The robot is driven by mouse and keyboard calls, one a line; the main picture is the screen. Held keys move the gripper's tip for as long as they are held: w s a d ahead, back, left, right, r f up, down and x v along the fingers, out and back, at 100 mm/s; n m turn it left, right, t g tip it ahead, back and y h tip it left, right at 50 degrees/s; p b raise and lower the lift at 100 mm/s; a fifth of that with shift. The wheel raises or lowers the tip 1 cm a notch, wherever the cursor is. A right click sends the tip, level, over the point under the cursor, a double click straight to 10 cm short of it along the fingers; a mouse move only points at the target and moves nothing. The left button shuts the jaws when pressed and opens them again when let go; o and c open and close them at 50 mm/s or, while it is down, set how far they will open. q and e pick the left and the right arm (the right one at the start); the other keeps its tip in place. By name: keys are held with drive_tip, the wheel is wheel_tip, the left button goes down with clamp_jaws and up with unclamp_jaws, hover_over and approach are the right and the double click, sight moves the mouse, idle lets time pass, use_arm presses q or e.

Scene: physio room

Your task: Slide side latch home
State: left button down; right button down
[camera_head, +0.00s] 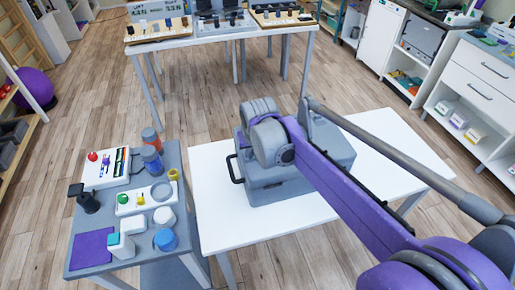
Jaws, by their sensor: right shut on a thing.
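A grey case (285,190) stands on a white table (240,228). A dark bar handle (234,169) sticks out from its left side. My right arm, purple and grey, comes in from the lower right and reaches over the case. My right gripper (246,141) is at the upper left part of the case, shut on the side latch there. My own wrist hides its fingertips and most of the latch, so how far the latch is slid cannot be told. My left gripper is not in view.
A small grey table (88,257) at the left holds a white panel with a red button (93,157), bottles, a purple pad (92,248) and a blue-lidded jar (165,239). The white table is bare in front of the case. A display table stands behind, with open floor between.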

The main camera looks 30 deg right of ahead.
drive_tip(key=shift+a, duration=0.35)
drive_tip(key=c, duration=0.9)
unclamp_jaws()
drive_tip(key=v, duration=1)
drive_tip(key=shift+s+r+p, duration=0.2)
drive_tip(key=shift+r+p, duration=0.15)
drive_tip(key=s+a+f+n, duration=0.1)
drive_tip(key=s+a+f, duration=0.1)
drive_tip(key=s+f, duration=0.3)
drive_tip(key=s+a+f+n+p, duration=0.1)
drive_tip(key=s+a+f, duration=0.1)
drive_tip(key=s+f, duration=0.3)
drive_tip(key=s+a+f+t+y, duration=0.1)
drive_tip(key=s+a+f, duration=0.1)
drive_tip(key=s+f, duration=0.3)
drive_tip(key=shift+s+a+f+n, duration=0.1)
drive_tip(key=shift+s+n, duration=0.1)
drive_tip(key=shift+s, duration=0.45)
drive_tip(key=shift+s+a+f+n, duration=0.1)
drive_tip(key=shift+s+f+n, duration=0.1)
drive_tip(key=shift+s, duration=0.4)
